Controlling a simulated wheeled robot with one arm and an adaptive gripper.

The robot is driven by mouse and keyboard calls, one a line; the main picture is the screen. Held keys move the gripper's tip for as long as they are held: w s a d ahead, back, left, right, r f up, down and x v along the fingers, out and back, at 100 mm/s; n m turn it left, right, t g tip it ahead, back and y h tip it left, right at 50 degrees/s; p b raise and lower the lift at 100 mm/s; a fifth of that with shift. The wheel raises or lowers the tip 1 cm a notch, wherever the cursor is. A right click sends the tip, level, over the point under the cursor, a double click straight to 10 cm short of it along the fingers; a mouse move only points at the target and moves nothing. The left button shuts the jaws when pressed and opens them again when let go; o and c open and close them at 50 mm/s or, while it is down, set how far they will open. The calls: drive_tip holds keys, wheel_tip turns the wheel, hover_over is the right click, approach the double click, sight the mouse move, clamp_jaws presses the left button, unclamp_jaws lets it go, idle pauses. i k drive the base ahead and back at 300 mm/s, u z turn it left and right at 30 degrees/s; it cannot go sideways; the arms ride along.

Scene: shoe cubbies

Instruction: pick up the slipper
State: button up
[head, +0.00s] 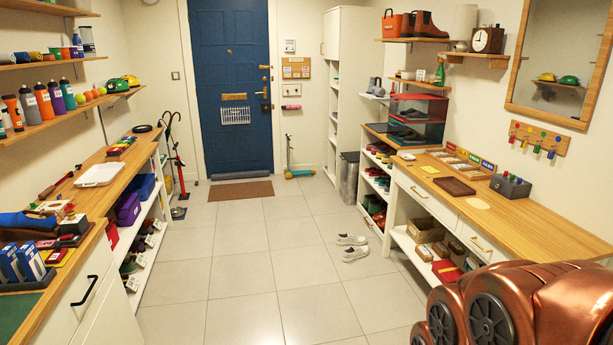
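Two low, pale grey-and-white shoes lie on the tiled floor right of the middle in the head view, one farther back (351,240) and one nearer (355,254). They lie close together, roughly parallel. They are too small in the picture to tell whether either is a slipper. More footwear sits in the low cubbies on both sides, too small or shaded to single out a slipper. My copper arm shows at the bottom right corner, but my gripper is outside the picture.
A right wooden counter (545,227) and a left wooden counter (110,160) flank an open tiled aisle. A brown doormat (240,191) lies before the blue door (231,75). A scooter (292,165) and a grey bin (348,178) stand at the back.

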sight(379, 155)
drive_tip(key=z, duration=0.1)
drive_tip(key=i, duration=1.75)
drive_tip(key=z, duration=0.45)
drive_tip(key=i, duration=2.45)
drive_tip(key=u, duration=1)
drive_tip(key=i, duration=0.8)
drive_tip(key=u, duration=0.85)
drive_tip(key=i, duration=1.1)
drive_tip(key=z, duration=0.8)
drive_tip(key=i, duration=0.95)
drive_tip(key=z, duration=0.95)
